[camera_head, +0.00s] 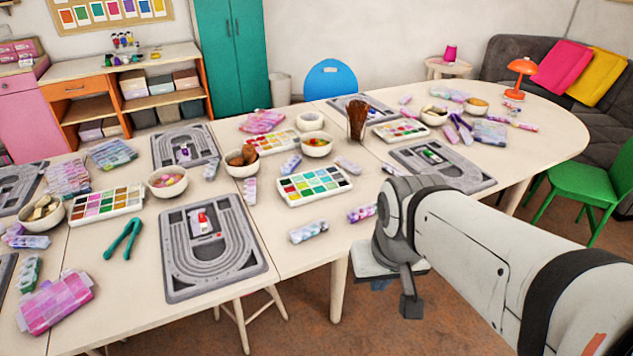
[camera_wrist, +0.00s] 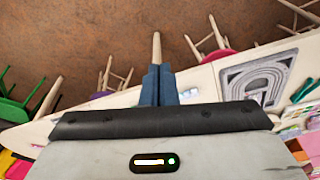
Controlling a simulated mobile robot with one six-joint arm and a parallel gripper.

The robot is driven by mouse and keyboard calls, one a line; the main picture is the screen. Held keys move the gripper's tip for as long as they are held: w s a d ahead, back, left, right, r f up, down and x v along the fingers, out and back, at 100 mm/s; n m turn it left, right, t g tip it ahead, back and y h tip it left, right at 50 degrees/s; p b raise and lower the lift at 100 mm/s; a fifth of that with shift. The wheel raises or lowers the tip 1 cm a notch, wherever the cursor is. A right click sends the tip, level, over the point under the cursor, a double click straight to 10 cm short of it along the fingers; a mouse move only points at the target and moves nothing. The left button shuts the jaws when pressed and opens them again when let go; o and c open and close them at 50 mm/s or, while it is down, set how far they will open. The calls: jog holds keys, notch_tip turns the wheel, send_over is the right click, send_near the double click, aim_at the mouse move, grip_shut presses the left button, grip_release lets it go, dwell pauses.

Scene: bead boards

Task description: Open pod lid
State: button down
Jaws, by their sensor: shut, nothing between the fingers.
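Several small long segmented boxes that look like bead pods lie on the table. One pale pink-and-blue box (camera_head: 308,231) lies near the front edge, and a purple one (camera_head: 362,212) lies to its right. Their lids look closed, but they are too small to be sure. I cannot tell which one is the task's pod. My gripper (camera_head: 411,304) hangs past the table's front edge, over the floor, right of these boxes. It is shut and empty, touching nothing. In the wrist view, its dark blue fingers (camera_wrist: 158,74) are together, pointing toward the table edge and floor.
The long table (camera_head: 110,300) is crowded. A grey bead board (camera_head: 240,262) lies at its front, with paint-like colour trays (camera_head: 322,194) and bowls behind. Green pliers (camera_head: 124,240) lie at left. A green chair (camera_head: 590,182) stands at right. Stool legs show below the table.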

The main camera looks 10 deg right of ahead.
jog(key=shift+a, duration=0.15)
jog(key=w+a+f+m+g+y+b, duration=0.1)
jog(key=w+a+f+m+y+b, duration=0.45)
jog(key=a+f, duration=0.2)
jog(key=m+t+b, duration=1.1)
jog(key=m+b, duration=0.1)
jog(key=m, duration=1.4)
send_near(326, 230)
jog(key=shift+n+y, duration=0.25)
jog(key=x, duration=0.6)
jog(key=shift+w+f+b, duration=0.2)
jog(key=shift+f+b, duration=0.05)
jog(key=shift+b, duration=0.05)
